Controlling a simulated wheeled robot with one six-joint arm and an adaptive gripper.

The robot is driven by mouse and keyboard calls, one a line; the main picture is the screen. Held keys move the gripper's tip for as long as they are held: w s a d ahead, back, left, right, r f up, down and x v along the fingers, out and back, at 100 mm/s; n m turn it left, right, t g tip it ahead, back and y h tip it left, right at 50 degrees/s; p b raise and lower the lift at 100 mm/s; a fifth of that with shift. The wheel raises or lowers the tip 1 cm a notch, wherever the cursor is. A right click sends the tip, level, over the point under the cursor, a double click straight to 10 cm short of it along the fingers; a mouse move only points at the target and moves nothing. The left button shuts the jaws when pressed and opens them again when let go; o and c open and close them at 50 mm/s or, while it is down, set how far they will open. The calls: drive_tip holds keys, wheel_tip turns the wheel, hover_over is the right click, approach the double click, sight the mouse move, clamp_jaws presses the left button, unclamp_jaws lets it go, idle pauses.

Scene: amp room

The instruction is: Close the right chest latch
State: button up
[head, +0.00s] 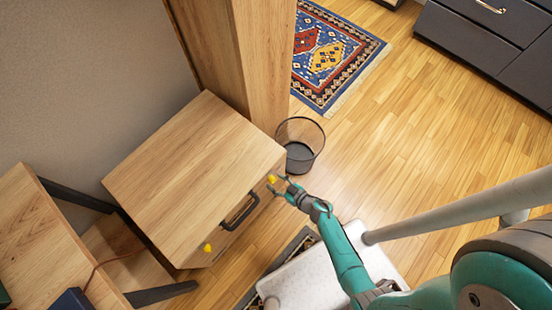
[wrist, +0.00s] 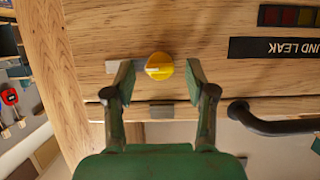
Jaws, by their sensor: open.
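The wooden chest (head: 195,165) stands left of centre in the head view, its lid down. Its right latch (head: 271,179) is a yellow knob on the front, near the far corner. In the wrist view this yellow knob (wrist: 159,66) sits between the fingers of my gripper (wrist: 153,84), with a white line across it and a gap visible on both sides. My gripper (head: 283,186) is open at the chest front in the head view. A small metal plate (wrist: 161,110) lies by the lid seam in the wrist view. The other yellow latch (head: 208,247) is at the near end.
A black handle (head: 240,212) sticks out between the latches; it also shows in the wrist view (wrist: 270,122). A wire bin (head: 300,145) stands close behind my gripper. A wooden desk (head: 55,250) is at the left. The floor (head: 430,140) to the right is clear.

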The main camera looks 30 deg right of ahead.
drive_tip(key=shift+w+a+f, duration=0.1)
drive_tip(key=shift+w+f, duration=0.05)
drive_tip(key=shift+w, duration=0.1)
clamp_jaws()
